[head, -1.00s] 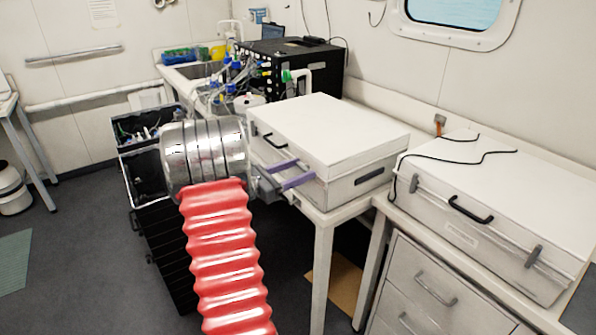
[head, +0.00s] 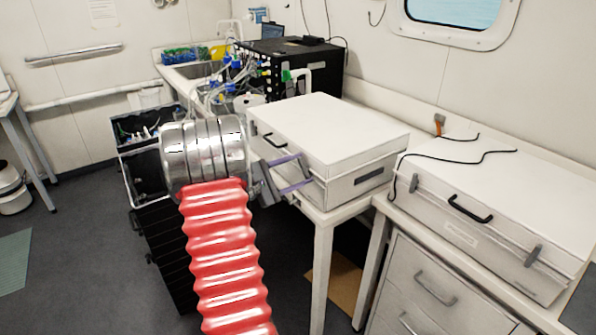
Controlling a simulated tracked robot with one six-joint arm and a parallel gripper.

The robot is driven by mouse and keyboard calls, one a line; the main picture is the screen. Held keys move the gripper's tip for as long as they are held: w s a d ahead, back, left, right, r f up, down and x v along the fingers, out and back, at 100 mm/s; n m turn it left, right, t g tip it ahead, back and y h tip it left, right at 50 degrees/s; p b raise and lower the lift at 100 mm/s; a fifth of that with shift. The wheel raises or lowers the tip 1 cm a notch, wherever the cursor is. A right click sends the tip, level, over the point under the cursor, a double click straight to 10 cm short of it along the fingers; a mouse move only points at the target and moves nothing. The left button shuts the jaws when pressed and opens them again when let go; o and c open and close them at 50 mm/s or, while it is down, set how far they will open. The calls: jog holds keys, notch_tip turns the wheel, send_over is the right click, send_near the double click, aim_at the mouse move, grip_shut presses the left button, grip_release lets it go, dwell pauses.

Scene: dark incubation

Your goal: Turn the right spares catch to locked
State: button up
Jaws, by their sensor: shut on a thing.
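The white case (head: 335,124) in the middle stands closed on the white bench. Its front face carries a black handle (head: 273,141). My gripper (head: 306,169) is at the right end of that front face, with its two purple fingers one above the other, closed on the right spares catch. The catch itself is mostly hidden by the fingers, so I cannot read its angle or whether it is locked.
A second white case (head: 510,190) with a black handle and two grey catches lies at the right, a black cable over its lid. Drawers (head: 430,285) are below it. A black open box (head: 150,180) stands left of my arm.

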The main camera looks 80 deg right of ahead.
jog(key=m, duration=0.4)
jog(key=shift+s+a+f+m, duration=0.1)
jog(key=shift+f+m, duration=0.05)
jog(key=shift+m, duration=0.15)
jog(key=shift+f+m, duration=0.15)
jog(key=shift+m, duration=1.75)
jog(key=o, duration=1)
jog(key=shift+o, duration=0.2)
